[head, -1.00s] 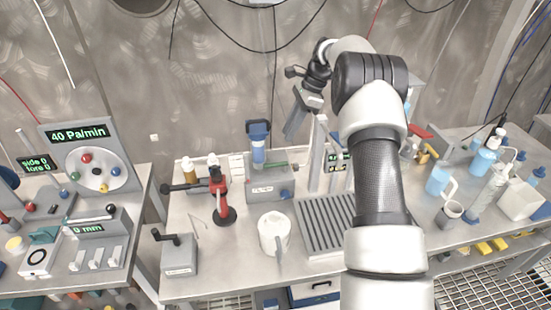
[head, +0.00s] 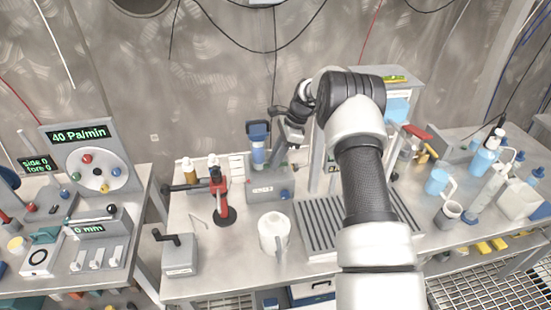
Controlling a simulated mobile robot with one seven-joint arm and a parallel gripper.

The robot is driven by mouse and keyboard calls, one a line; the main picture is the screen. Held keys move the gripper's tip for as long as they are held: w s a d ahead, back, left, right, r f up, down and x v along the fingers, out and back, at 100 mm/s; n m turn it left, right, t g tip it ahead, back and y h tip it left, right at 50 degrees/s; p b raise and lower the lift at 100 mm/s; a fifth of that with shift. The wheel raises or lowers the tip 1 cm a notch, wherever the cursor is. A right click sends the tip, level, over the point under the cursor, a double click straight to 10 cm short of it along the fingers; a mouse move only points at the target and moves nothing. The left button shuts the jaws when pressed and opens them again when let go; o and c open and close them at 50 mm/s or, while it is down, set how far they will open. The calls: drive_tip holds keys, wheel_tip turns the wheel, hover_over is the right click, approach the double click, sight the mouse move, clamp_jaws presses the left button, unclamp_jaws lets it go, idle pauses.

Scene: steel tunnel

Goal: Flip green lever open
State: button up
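A grey box (head: 266,188) with a blue-topped clear filter (head: 258,144) stands at the back of the middle bench. The green lever lay flat on this box, just right of the filter, in the earlier view. Now my gripper (head: 283,152) is in front of that spot and hides most or all of the lever. My gripper points down, close above the box and right of the filter. I cannot tell whether it touches the lever, and its fingers are too small and dark to tell open from shut.
A red stand (head: 221,197) is left of the box. A white jug (head: 273,234) and a ribbed grey tray (head: 320,222) are in front. A grey upright post (head: 317,160) stands close to the right. Bottles and cups crowd the right bench.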

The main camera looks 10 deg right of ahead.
clamp_jaws()
drive_tip(key=shift+s+f+n+g+b, duration=0.15)
drive_tip(key=shift+n+g+b, duration=0.25)
drive_tip(key=shift+n, duration=0.5)
drive_tip(key=n, duration=0.1)
drive_tip(key=s+n+g, duration=0.1)
drive_tip(key=shift+d+r+n, duration=0.15)
drive_tip(key=shift+r+n, duration=0.05)
drive_tip(key=shift+n, duration=0.2)
unclamp_jaws()
drive_tip(key=shift+w+r+b, duration=0.1)
drive_tip(key=shift+b, duration=0.2)
drive_tip(key=v, duration=1.2)
drive_tip(key=shift+p, duration=0.3)
